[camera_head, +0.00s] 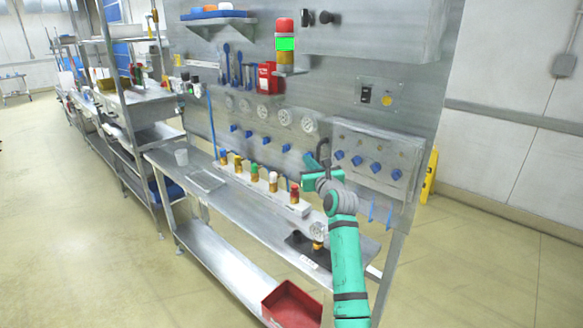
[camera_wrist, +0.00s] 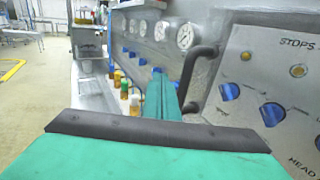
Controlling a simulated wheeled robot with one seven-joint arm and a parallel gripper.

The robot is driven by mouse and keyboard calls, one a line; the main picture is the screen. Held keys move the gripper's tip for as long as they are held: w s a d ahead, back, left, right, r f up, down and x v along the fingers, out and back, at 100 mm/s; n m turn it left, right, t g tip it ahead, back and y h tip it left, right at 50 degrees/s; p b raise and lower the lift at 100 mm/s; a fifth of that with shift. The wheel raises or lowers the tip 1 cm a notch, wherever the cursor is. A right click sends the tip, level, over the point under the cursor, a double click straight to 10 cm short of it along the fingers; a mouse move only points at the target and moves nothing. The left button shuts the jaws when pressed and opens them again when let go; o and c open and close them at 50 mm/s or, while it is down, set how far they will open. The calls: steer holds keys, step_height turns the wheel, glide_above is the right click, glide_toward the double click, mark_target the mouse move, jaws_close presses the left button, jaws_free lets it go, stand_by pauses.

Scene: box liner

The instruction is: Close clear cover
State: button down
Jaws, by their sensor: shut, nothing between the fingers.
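A dark curved handle (camera_head: 323,150) stands out at the left edge of the knob panel (camera_head: 395,152) on the steel wall. The handle (camera_wrist: 198,76) also shows large in the wrist view, beside the panel with blue knobs. The clear cover itself is hard to make out, and I cannot tell its angle. My gripper (camera_head: 308,182) is teal, shut and empty, in front of the wall just left of and below the handle. In the wrist view its fingers (camera_wrist: 158,84) are together, left of the handle; I cannot tell whether they touch it.
A steel bench (camera_head: 225,197) runs below, with several small bottles with coloured caps (camera_head: 255,172) in a row. Gauges and blue valves line the wall. A red bin (camera_head: 291,302) sits low in front. The floor (camera_head: 90,230) at left is clear.

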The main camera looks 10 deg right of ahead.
steer(key=shift+w+d, duration=0.15)
steer(key=shift+w, duration=0.25)
steer(key=s+a, duration=0.7)
steer(key=a, duration=0.5)
steer(key=s+a+f+m+y, duration=0.1)
steer(key=s+a+f+y, duration=0.1)
steer(key=s+a+f, duration=0.4)
steer(key=s+a+f+m+y, duration=0.2)
steer(key=s+a+f, duration=0.15)
steer(key=f, duration=0.45)
steer(key=s+a+f+m+y, duration=0.25)
steer(key=s+f, duration=0.25)
steer(key=s, duration=0.3)
steer(key=s+a+f+m+y, duration=0.1)
steer(key=s+a+f+m, duration=0.3)
steer(key=s, duration=0.4)
steer(key=s+d+f+m+h, duration=0.2)
steer(key=s+m, duration=0.7)
steer(key=s, duration=0.5)
steer(key=s+d+f+m+g+h, duration=0.1)
steer(key=s+d+f+m+h, duration=0.2)
steer(key=s+m, duration=0.6)
steer(key=s+d+f+m+g+h, duration=0.1)
steer(key=s+d+f+m+h, duration=0.2)
steer(key=s+m, duration=0.7)
steer(key=s+d+h, duration=0.2)
steer(key=s+d, duration=0.1)
steer(key=s, duration=0.8)
